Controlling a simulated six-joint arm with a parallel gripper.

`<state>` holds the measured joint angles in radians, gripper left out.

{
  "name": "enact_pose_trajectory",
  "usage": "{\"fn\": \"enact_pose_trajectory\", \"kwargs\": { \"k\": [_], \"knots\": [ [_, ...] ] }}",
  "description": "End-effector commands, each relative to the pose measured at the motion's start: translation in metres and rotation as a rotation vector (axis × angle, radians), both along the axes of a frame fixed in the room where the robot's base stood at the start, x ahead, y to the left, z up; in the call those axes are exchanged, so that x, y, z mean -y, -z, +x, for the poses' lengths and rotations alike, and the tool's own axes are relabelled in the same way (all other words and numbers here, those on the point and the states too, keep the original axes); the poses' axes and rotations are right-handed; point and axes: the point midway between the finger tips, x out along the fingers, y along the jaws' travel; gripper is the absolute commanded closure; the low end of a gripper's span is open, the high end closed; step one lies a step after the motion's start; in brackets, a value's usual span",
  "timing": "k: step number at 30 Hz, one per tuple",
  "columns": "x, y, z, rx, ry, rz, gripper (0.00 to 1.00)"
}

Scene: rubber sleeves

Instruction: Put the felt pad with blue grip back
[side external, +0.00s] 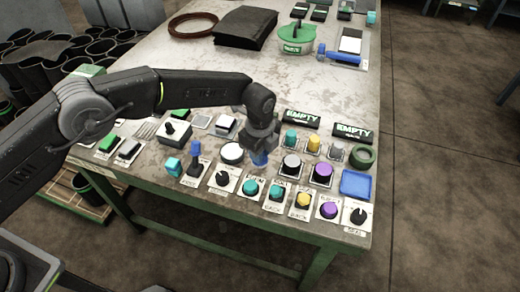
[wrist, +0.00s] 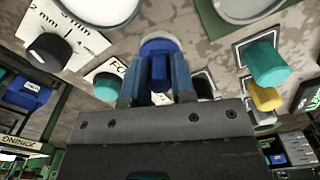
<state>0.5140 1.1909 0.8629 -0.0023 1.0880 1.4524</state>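A round blue piece with an upright blue grip (wrist: 158,70) sits between my gripper's fingers in the wrist view. It also shows under my gripper in the side view (side external: 259,160), beside a white round disc. I take it for the felt pad with blue grip; its underside is hidden. My gripper (side external: 262,146) points down over it, low at the panel of knobs. Its two fingers (wrist: 160,85) stand on either side of the grip, very close to it. Whether they press on it, and whether the piece touches the table, I cannot tell.
A blue square tray (side external: 356,184) lies to the right. The table's middle (side external: 330,95) is clear.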

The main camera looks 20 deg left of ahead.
Motion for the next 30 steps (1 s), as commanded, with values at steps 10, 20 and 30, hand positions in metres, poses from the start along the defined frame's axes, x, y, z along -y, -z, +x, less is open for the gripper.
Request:
{"fn": "enact_pose_trajectory", "kwargs": {
  "k": [10, 20, 30],
  "knots": [
    [0.000, 0.000, 0.000, 0.000, 0.000, 0.000, 0.52],
    [0.000, -0.018, 0.000, 0.003, 0.000, -0.001, 0.52],
    [0.000, -0.088, 0.001, 0.004, 0.000, -0.002, 0.52]
  ]
}}
